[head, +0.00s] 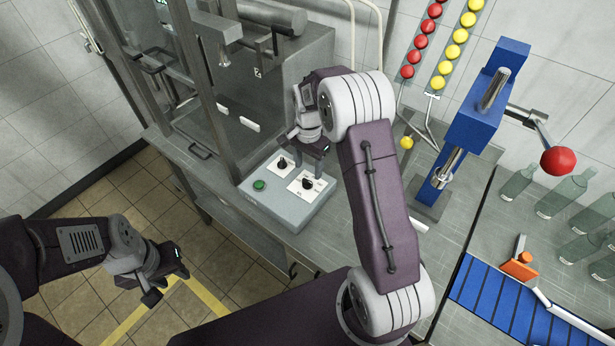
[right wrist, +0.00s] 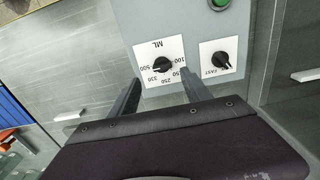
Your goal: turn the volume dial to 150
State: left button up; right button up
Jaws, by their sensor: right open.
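The volume dial (right wrist: 162,64) is a black knob on a white plate marked ML, with numbers from 100 to 500 around it. Its narrow end seems to lie towards the 500 side, but the knob is small and I cannot be sure. In the head view the dial (head: 307,184) sits on a grey control box (head: 262,212). My right gripper (right wrist: 162,92) is open and empty, its fingers apart on either side of the dial's line and short of the knob. In the head view my right gripper (head: 308,150) hangs above the box. My left gripper (head: 167,284) is open and empty over the floor.
A second dial, marked FAST (right wrist: 221,60), sits beside the volume dial, with a green button (head: 259,184) nearby. A steel frame (head: 198,95) stands left of the box. A blue press (head: 478,115), bottles (head: 560,197) and a blue conveyor (head: 500,300) are at the right.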

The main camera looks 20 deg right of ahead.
aim_at(308, 181)
jog(key=f, duration=0.5)
jog(key=shift+w+a+f+p, duration=0.15)
jog(key=shift+w+f+p, duration=0.05)
jog(key=shift+w+p, duration=0.15)
jog(key=shift+s+f, duration=0.25)
jog(key=shift+f, duration=0.35)
jog(key=shift+w, duration=0.15)
jog(key=shift+c, duration=0.6)
grip_shut()
pick_arm(q)
jog(key=shift+w+r, duration=0.25)
jog(key=shift+r, duration=0.15)
